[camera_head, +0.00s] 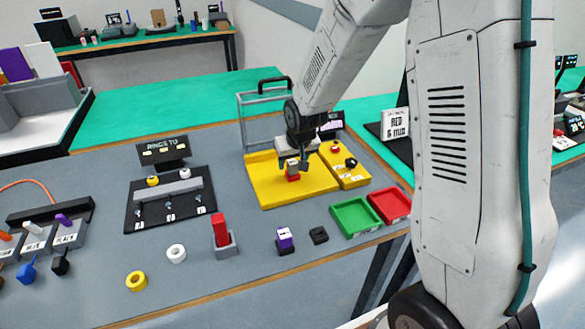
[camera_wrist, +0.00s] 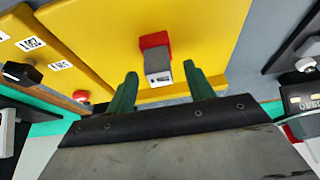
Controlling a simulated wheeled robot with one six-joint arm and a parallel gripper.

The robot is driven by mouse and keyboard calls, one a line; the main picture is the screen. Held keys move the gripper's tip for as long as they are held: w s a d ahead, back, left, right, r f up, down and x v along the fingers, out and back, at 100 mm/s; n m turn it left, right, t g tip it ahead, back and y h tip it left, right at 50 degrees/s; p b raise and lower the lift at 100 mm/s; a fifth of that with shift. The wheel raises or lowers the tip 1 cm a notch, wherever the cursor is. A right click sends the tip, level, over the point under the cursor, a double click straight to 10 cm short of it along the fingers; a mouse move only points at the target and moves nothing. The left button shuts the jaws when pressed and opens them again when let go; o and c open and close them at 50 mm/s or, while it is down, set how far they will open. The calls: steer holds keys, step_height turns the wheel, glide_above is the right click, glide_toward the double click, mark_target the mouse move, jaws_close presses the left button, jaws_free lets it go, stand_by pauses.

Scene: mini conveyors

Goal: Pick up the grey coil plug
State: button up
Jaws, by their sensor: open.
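A small grey block, which looks like the grey coil plug (camera_wrist: 158,66), sits on a red base (camera_wrist: 154,41) on the yellow board (camera_wrist: 205,22). In the head view the red base (camera_head: 292,178) shows on the yellow board (camera_head: 262,190), just under my gripper (camera_head: 297,165). In the wrist view my gripper (camera_wrist: 160,71) is open, its two green fingers on either side of the grey block's near end. Nothing is held. I cannot tell how far the fingertips are above the block.
A smaller yellow board (camera_head: 351,176) with a black knob (camera_head: 351,162) lies right of the gripper. A clear frame with a black handle (camera_head: 262,105) stands behind. Green (camera_head: 355,217) and red (camera_head: 391,205) trays lie in front, near the table's edge.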

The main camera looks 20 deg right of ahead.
steer(key=shift+w+f, duration=0.25)
steer(key=shift+f, duration=0.25)
steer(key=c, duration=1.1)
steer(key=shift+r, duration=0.1)
steer(key=shift+c, duration=0.2)
